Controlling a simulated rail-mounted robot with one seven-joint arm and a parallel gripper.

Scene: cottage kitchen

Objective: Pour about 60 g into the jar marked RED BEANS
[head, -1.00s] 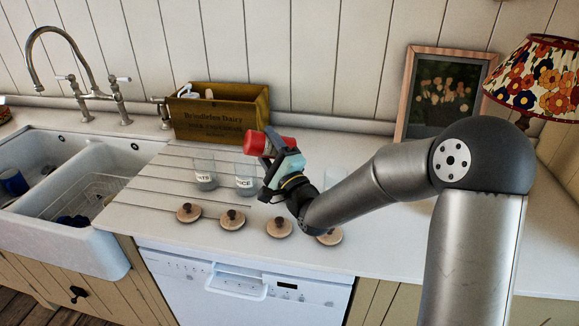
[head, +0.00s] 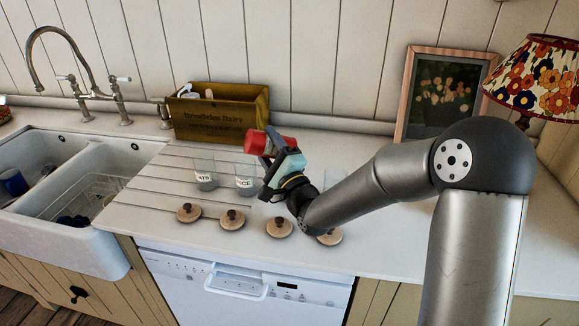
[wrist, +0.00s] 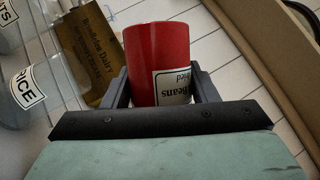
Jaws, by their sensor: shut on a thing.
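My gripper (head: 268,153) is shut on a red can (head: 255,142) and holds it in the air above the counter. In the wrist view the red can (wrist: 158,58) lies between the two fingers, with a white label reading "Beans" partly in view. In the head view the can is tilted, close to lying on its side. Glass jars stand below and to the left: one with a label ending in "TS" (head: 205,184) and one marked RICE (head: 246,187). Another glass jar (head: 333,179) shows partly behind my arm. The RED BEANS marking cannot be seen; my gripper and arm hide part of the row.
Several round wooden lids (head: 232,220) lie in a row along the counter front. A wooden dairy crate (head: 222,118) stands at the back wall. A double sink (head: 105,235) is at left; a picture frame (head: 408,92) and a lamp (head: 537,75) are at right.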

